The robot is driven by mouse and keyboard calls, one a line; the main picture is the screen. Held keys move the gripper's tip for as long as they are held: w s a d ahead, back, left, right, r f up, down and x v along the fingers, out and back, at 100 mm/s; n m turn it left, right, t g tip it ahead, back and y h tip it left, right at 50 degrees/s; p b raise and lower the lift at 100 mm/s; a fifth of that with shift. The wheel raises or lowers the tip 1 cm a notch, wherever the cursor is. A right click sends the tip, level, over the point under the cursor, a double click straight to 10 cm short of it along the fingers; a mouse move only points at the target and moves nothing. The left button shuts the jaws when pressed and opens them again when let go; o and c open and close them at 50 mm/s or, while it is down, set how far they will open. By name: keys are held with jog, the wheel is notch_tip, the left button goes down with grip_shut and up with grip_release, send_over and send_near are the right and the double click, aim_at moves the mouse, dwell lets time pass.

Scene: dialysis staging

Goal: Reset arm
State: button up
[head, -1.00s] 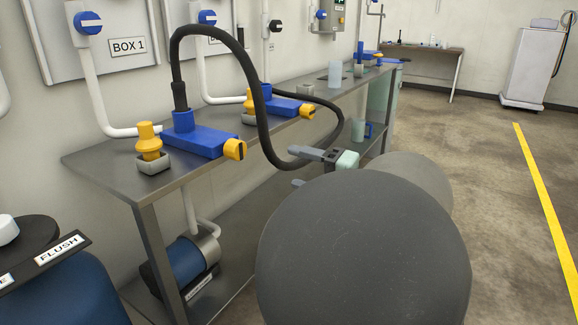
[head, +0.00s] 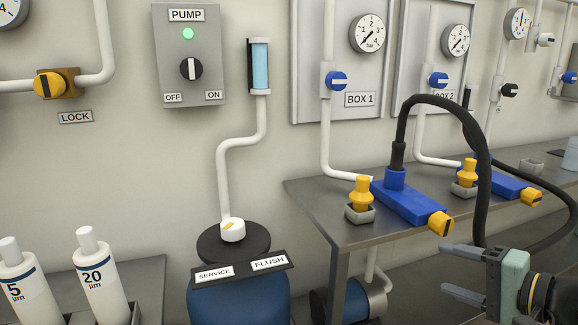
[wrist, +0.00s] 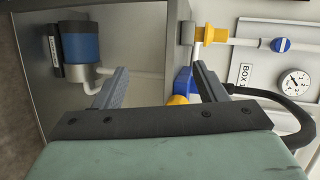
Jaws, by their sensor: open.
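My gripper (head: 466,271) is at the lower right of the head view, with its two grey fingers apart and nothing between them. It is in front of the metal bench, apart from the blue manifold block (head: 408,204) with its yellow knob. In the wrist view my gripper's fingers (wrist: 158,88) are spread. Between and beyond them are the bench's edge, part of the blue block (wrist: 183,80) and a yellow fitting (wrist: 209,36). A black hose (head: 481,150) rises from the block and loops close behind my gripper.
The metal bench (head: 318,212) runs along the wall, with a second blue block (head: 508,186) further right. A blue tank (head: 240,300) with a FLUSH sign stands left of it. White filter bottles (head: 104,275) are at lower left. A pump (wrist: 80,42) sits under the bench.

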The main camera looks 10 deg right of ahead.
jog(key=s+a+r+n+g+y+p, duration=0.1)
jog(key=a+r+n+g+p, duration=0.1)
jog(key=a+g+p, duration=0.45)
jog(key=a+r+n+g+p, duration=0.2)
jog(key=a+n+g+p, duration=0.15)
jog(key=a, duration=0.65)
jog(key=s+a+r+n+g+h+p, duration=0.3)
jog(key=s+a+r+n+h+p, duration=0.2)
jog(key=p, duration=0.9)
jog(key=shift+s+a+r+n+h, duration=0.4)
jog(key=shift+s+n+h, duration=0.25)
jog(key=shift+n+h, duration=0.5)
jog(key=shift+w+f, duration=0.1)
